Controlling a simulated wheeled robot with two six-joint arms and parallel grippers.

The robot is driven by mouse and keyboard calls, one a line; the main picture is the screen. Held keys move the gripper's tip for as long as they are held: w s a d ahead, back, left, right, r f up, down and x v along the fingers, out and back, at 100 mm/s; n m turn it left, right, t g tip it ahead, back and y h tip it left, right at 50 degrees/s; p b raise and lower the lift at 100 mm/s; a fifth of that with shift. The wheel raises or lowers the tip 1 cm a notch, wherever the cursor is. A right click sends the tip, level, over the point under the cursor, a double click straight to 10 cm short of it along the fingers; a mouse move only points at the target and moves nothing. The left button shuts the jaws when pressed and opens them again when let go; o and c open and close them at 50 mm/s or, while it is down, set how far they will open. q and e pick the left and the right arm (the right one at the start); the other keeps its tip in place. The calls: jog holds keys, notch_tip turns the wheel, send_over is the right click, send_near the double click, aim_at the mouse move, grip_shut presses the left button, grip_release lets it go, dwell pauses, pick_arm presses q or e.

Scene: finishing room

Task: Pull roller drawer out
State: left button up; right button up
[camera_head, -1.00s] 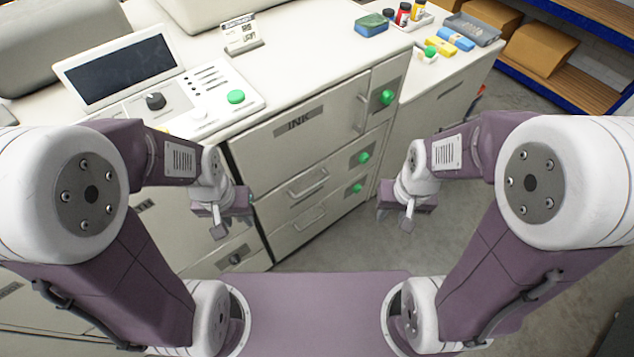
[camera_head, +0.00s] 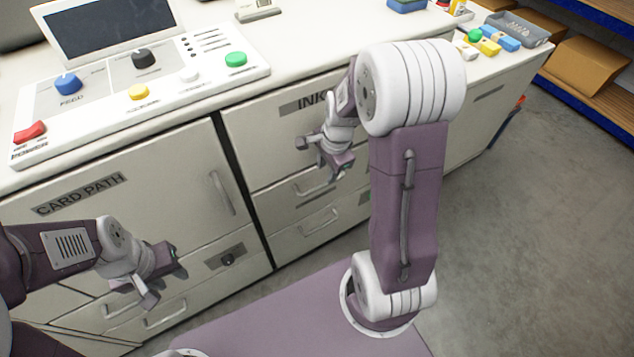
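The machine's front has several closed drawers and doors, and no readable label says "roller". Under the INK panel (camera_head: 262,122) are an upper drawer handle (camera_head: 311,190) and a lower drawer handle (camera_head: 318,224). Below the CARD PATH door (camera_head: 150,185) are low fronts with a handle (camera_head: 165,314), partly behind my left arm. My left gripper (camera_head: 160,280) is empty, its fingers apart, in front of the lower CARD PATH side. My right gripper (camera_head: 323,155) is empty, fingers apart, in front of the INK section. Neither visibly touches a handle. My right arm hides the INK section's right part.
A control panel (camera_head: 105,115) with knobs, coloured buttons and a screen (camera_head: 110,28) sits on top. A black latch knob (camera_head: 228,260) is on the lower front. Bare floor (camera_head: 520,230) lies to the right, with shelved cardboard boxes (camera_head: 585,65) beyond.

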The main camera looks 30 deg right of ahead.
aim_at(323, 184)
jog(key=f+b, duration=0.1)
jog(key=f, duration=0.2)
jog(key=w+f+b, duration=0.1)
jog(key=f, duration=0.3)
jog(key=shift+w+f, duration=0.2)
grip_shut()
dwell(1.0)
